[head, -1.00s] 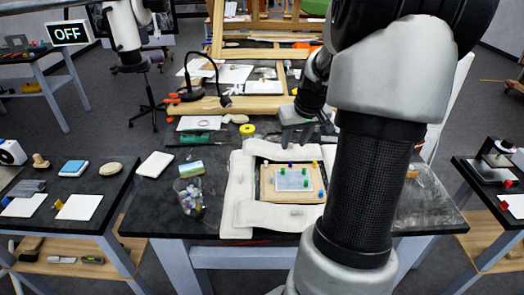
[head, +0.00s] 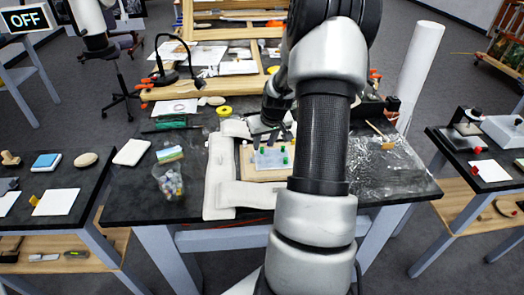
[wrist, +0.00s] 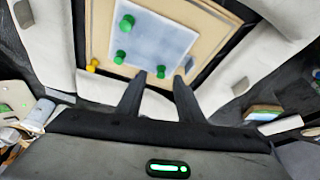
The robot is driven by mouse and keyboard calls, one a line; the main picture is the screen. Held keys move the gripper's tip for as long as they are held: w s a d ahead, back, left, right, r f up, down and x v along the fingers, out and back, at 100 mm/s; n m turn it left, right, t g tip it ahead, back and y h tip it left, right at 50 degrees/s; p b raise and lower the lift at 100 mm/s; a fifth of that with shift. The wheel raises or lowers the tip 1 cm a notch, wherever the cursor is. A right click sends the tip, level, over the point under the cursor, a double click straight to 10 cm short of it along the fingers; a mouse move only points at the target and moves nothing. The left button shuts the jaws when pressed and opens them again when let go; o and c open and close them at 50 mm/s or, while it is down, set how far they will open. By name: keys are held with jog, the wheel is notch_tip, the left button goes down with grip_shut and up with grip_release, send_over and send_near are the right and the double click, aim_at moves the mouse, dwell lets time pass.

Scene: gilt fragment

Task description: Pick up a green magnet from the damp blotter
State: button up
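The damp blotter (head: 273,157) is a pale blue-grey sheet on a light wooden board. In the wrist view the blotter (wrist: 160,42) fills the upper middle. Green magnets on it show there: one at the far left (wrist: 127,22), one at the near left (wrist: 119,57), and one at the near edge (wrist: 161,71). My gripper (wrist: 161,75) is open, its dark fingers pointing at the blotter's near edge. The near-edge magnet appears between the fingertips; its depth is unclear. In the head view my gripper (head: 268,138) is over the board's far side, and my arm covers its right side.
A yellow magnet (wrist: 92,65) stands on the wooden board (wrist: 100,30) beside the blotter. White padded strips (head: 220,180) frame the board. A clear cup of stones (head: 170,183) stands left. Crumpled clear film (head: 400,165) lies right.

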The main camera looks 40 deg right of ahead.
aim_at(262, 148)
jog(key=shift+x, duration=1.5)
grip_shut()
